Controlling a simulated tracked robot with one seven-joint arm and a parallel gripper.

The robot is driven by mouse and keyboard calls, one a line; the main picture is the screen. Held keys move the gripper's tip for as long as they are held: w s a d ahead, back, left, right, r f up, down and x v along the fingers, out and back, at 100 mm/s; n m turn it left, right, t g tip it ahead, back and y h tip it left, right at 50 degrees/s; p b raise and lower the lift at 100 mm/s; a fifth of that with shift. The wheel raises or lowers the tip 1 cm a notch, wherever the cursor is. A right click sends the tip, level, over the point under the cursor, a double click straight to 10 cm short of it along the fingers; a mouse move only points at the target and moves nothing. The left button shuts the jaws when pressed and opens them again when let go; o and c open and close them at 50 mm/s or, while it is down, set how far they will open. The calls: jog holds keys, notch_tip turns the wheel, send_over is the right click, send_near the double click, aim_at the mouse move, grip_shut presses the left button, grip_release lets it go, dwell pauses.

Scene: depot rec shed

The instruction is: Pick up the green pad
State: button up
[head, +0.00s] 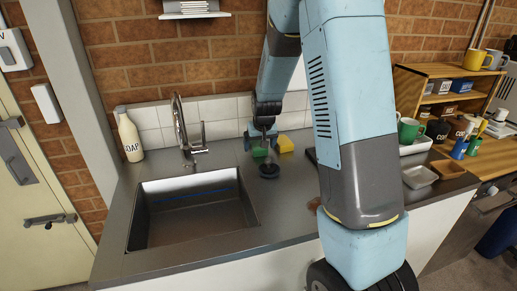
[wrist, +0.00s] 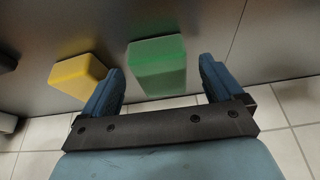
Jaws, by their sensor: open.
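The green pad (wrist: 158,66) lies on the grey counter, between the lines of my two fingers in the wrist view. In the head view the pad (head: 259,152) is partly hidden by my gripper (head: 262,137). My gripper, also in the wrist view (wrist: 161,70), is open, with one blue finger on each side of the pad. The gap in height between the fingertips and the pad is hard to tell. Nothing is held.
A yellow pad (head: 286,144) lies close beside the green one; in the wrist view it (wrist: 78,77) is just outside my left finger. A dark round object (head: 269,171) stands nearer the front. The sink (head: 190,208) is to the left, the tiled wall (head: 221,108) behind.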

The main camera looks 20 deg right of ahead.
jog(key=shift+x, duration=0.75)
jog(key=c, duration=1)
